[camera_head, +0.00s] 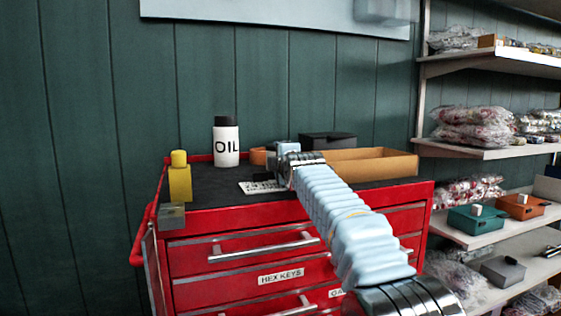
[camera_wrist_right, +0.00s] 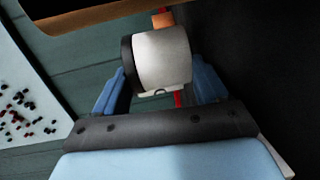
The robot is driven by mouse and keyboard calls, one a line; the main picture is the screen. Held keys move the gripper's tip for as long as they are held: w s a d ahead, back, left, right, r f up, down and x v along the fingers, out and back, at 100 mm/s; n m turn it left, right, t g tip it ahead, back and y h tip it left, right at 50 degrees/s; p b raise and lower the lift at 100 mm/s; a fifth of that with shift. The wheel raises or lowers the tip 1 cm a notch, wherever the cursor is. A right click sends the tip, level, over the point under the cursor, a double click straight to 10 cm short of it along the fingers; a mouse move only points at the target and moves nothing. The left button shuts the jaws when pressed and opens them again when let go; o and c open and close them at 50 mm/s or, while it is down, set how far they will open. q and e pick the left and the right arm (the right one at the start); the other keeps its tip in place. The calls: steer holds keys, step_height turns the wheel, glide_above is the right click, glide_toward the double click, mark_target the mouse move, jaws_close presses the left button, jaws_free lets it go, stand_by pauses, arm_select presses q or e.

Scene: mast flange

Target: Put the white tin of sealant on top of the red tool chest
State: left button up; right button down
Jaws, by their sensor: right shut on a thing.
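The red tool chest (camera_head: 200,217) stands ahead, with a dark mat (camera_head: 215,198) on its top. My right arm reaches in from the lower right, and its gripper (camera_head: 283,152) is over the top of the chest. In the right wrist view, my right gripper (camera_wrist_right: 158,88) is shut on a white tin (camera_wrist_right: 163,58) with a dark end, lying sideways across the picture between the blue fingers. In the head view the tin is mostly or wholly hidden by the gripper. I cannot tell whether it touches the mat. My left gripper is not in view.
On the chest top stand a white OIL bottle (camera_head: 226,143), a yellow bottle (camera_head: 179,178), an orange item (camera_head: 258,156), a black box (camera_head: 328,141), an open cardboard tray (camera_head: 375,163) and a white card (camera_head: 262,187). Free mat shows at front left. Loaded shelves (camera_head: 480,153) stand right.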

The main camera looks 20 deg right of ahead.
steer(key=shift+c, duration=1.4)
jaws_free()
steer(key=shift+r+p, duration=0.3)
steer(key=shift+p, duration=0.15)
steer(key=shift+r+p, duration=0.5)
steer(key=shift+r, duration=0.05)
steer(key=shift+s+a+f+b, duration=0.2)
steer(key=shift+s+f+b, duration=0.25)
steer(key=shift+s+b, duration=0.5)
steer(key=s+b, duration=0.1)
steer(key=s, duration=0.2)
steer(key=s+b, duration=0.2)
steer(key=s, duration=0.1)
steer(key=s+r+b, duration=0.1)
steer(key=s+b, duration=0.1)
steer(key=s, duration=0.1)
steer(key=shift+a+r, duration=0.1)
steer(key=shift+a, duration=0.25)
steer(key=shift+s+d+r+b, duration=0.1)
steer(key=shift+s+r+b, duration=0.1)
steer(key=shift+s+b, duration=0.25)
